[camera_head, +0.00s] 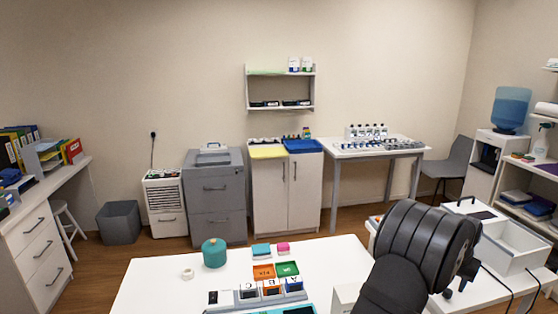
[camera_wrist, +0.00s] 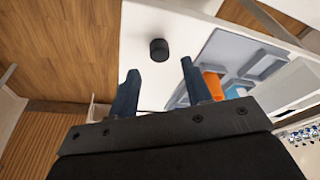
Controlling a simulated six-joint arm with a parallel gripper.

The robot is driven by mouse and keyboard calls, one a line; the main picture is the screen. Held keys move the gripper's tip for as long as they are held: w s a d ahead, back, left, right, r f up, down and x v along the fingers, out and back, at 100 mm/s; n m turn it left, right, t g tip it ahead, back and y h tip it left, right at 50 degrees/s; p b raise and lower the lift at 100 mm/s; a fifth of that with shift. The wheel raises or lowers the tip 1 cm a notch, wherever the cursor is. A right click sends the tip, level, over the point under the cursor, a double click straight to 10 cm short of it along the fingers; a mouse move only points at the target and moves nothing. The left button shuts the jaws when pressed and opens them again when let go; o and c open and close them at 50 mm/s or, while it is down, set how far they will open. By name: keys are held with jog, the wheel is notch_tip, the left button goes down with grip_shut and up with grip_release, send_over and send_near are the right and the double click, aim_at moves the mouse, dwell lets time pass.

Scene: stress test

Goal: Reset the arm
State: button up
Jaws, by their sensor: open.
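My gripper (camera_wrist: 160,68) shows in the wrist view with its two dark fingers apart and nothing between them. Past the fingertips is a white surface with a small black round object (camera_wrist: 159,49) on it. A grey tray (camera_wrist: 222,45) with an orange item (camera_wrist: 212,84) lies to the right, partly behind the right finger. In the head view my dark arm fills the lower right foreground, over the right side of the white table (camera_head: 150,292). I cannot make out the gripper's fingers there.
A white open box (camera_head: 515,247) stands right of my arm. The table's left front is mostly clear.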

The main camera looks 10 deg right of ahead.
jog(key=w+v, duration=0.1)
jog(key=v, duration=0.6)
jog(key=x, duration=0.8)
jog(key=s+x, duration=0.1)
jog(key=x, duration=0.3)
jog(key=shift+a, duration=0.15)
jog(key=r, duration=0.2)
jog(key=s+r, duration=0.1)
jog(key=r, duration=0.2)
jog(key=shift+r, duration=0.15)
jog(key=s+r, duration=0.6)
jog(key=s, duration=0.4)
jog(key=w+a+f, duration=0.3)
jog(key=w+a, duration=0.5)
jog(key=w, duration=0.3)
jog(key=w+a+f, duration=0.3)
jog(key=w+a, duration=0.5)
jog(key=w, duration=0.3)
jog(key=w+a+f, duration=0.3)
jog(key=w+a, duration=0.5)
jog(key=w, duration=0.3)
jog(key=shift+n, duration=0.4)
jog(key=f, duration=0.7)
jog(key=shift+s+d+f, duration=0.25)
jog(key=shift+s+f, duration=0.1)
jog(key=shift+f, duration=0.05)
